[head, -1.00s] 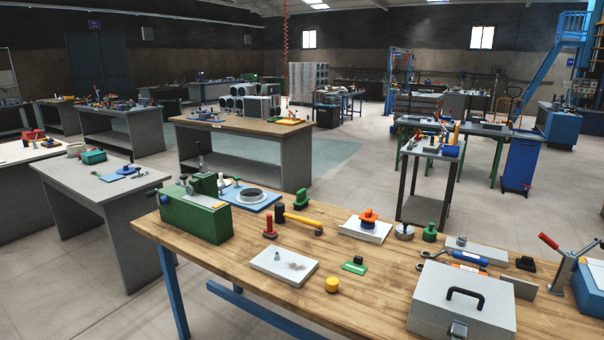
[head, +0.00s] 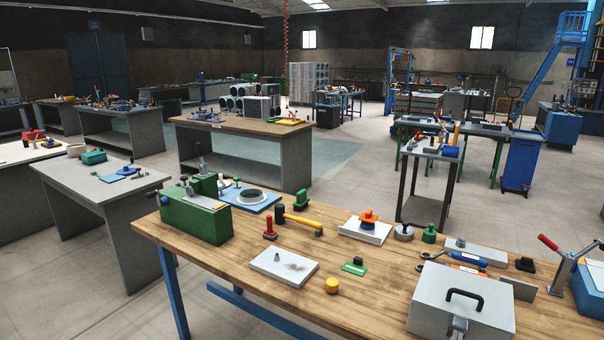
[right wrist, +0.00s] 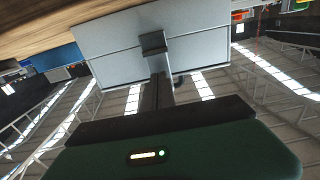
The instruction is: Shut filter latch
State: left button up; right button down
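The filter box is a light grey metal case (head: 475,300) with a black handle (head: 464,296) on its lid, at the front right of the wooden bench. Its small metal latch (head: 458,325) is on the front face, at the bottom edge of the head view. The case (right wrist: 108,48) also fills the upper middle of the right wrist view. There my right gripper (right wrist: 154,48) has its dark fingers together, pointing at the latch area on the case's front. They overlap the latch, so contact and latch position are hard to tell. My left gripper is not in view.
A green machine (head: 195,215), a white plate (head: 284,266), a yellow knob (head: 332,286) and a hammer (head: 300,219) lie left on the bench. A red-handled tool (head: 565,258) stands right.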

jog(key=shift+f+b, duration=0.3)
jog(key=shift+f, duration=0.2)
jog(key=shift+s+a, duration=0.35)
jog(key=shift+s, duration=0.05)
jog(key=v, duration=0.6)
